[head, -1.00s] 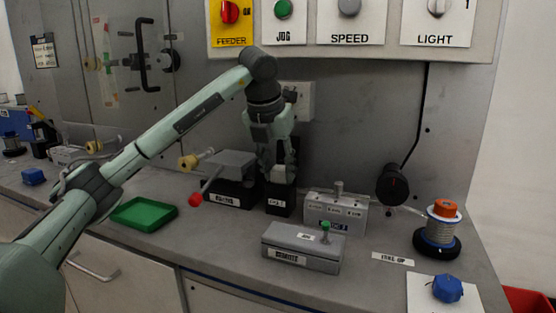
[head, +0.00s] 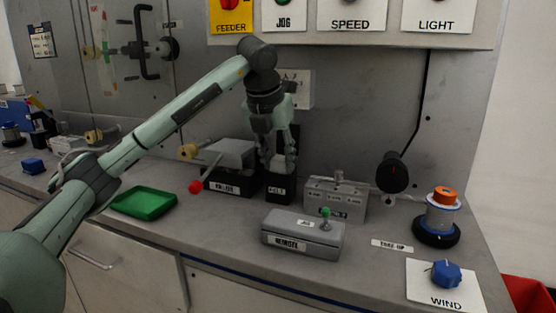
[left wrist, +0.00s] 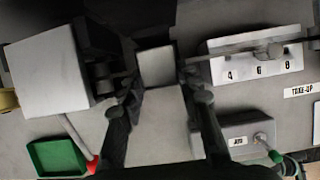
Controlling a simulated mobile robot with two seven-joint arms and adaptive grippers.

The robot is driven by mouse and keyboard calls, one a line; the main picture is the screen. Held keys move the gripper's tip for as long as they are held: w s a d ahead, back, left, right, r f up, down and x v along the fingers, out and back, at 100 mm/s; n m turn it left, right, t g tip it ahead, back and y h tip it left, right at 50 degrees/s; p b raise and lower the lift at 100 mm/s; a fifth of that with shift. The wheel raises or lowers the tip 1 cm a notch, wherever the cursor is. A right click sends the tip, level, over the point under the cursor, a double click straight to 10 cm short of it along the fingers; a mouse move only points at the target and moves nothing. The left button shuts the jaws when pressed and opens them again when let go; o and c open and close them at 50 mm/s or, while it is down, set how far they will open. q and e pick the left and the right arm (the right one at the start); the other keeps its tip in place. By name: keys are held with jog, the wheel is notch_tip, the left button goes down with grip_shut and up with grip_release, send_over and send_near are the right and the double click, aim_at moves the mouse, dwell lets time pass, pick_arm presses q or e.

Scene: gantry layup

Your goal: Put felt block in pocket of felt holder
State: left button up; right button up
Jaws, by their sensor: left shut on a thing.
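The felt holder (head: 279,187) is a small black box with a white label, standing on the counter by the back wall. My left gripper (head: 280,165) is directly over it, pointing down, with its fingertips close to the holder's top. In the left wrist view my left gripper (left wrist: 160,88) is shut on the felt block (left wrist: 157,67), a pale grey piece between the fingertips. The fingers largely hide the block in the head view. I cannot tell whether its lower end is inside the pocket. My right gripper is not in view.
A grey device with a red-knobbed lever (head: 195,187) stands just left of the holder. A grey numbered block (head: 336,200) stands close on the right, and a grey box with a green knob (head: 302,235) in front. A green tray (head: 144,203) lies further left.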

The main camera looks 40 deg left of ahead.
pick_arm(q)
jog(key=shift+s+d+f+b, duration=0.1)
jog(key=shift+s+f+b, duration=0.1)
jog(key=shift+f, duration=0.3)
jog(key=shift+s+f+b, duration=0.1)
jog(key=shift+f+b, duration=0.05)
jog(key=shift+f, duration=0.4)
jog(key=o, duration=0.8)
jog(key=shift+c, duration=0.2)
jog(key=shift+o, duration=1)
jog(key=shift+w+f, duration=0.2)
jog(key=shift+w, duration=0.05)
jog(key=shift+r, duration=0.1)
jog(key=a+v, duration=0.1)
jog(key=v, duration=1.1)
jog(key=shift+d+r, duration=0.45)
